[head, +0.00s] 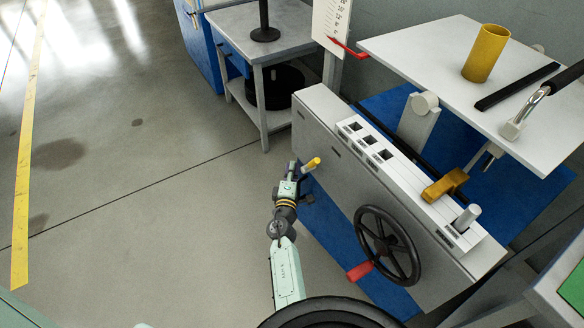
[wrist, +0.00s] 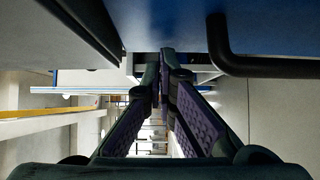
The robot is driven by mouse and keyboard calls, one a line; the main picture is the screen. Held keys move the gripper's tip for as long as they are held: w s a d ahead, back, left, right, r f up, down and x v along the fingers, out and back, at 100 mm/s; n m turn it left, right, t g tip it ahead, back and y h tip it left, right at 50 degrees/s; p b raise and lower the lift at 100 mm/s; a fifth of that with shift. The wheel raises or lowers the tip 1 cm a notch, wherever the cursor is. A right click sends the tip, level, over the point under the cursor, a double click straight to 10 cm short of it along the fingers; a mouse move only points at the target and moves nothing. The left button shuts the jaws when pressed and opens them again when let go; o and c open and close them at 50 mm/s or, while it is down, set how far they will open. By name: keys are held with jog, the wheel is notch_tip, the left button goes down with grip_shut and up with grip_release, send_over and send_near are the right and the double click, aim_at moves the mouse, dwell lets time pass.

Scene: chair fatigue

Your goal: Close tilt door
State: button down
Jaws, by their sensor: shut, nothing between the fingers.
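My gripper (head: 293,172) is at the left end of the grey machine body (head: 345,185), close to a small yellow-tipped lever (head: 312,163). I cannot tell whether it touches the lever. In the wrist view the gripper (wrist: 163,75) shows two fingers with purple pads, closed with nothing between the tips. A black bent bar (wrist: 220,45) hangs above right of the fingers against a blue surface (wrist: 280,25). Which part is the tilt door is not clear. A black handwheel (head: 387,245) with a red handle (head: 360,271) is on the machine's front.
A white board (head: 440,60) carrying a yellow cylinder (head: 486,53) stands above the blue base (head: 395,100). A white control strip (head: 400,170) has a yellow lever (head: 446,185). A grey side table (head: 262,40) is behind. The floor (head: 150,150) at left is clear.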

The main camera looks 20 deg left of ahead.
aim_at(301, 164)
jog(key=shift+m+h, duration=0.5)
jog(key=shift+h, duration=0.3)
jog(key=shift+w+d+b, duration=0.35)
jog(key=shift+w+d, duration=0.15)
jog(key=shift+w, duration=0.4)
jog(key=shift+w+d+b, duration=0.3)
jog(key=shift+w+d, duration=0.2)
jog(key=shift+w, duration=0.4)
jog(key=shift+s+a, duration=0.1)
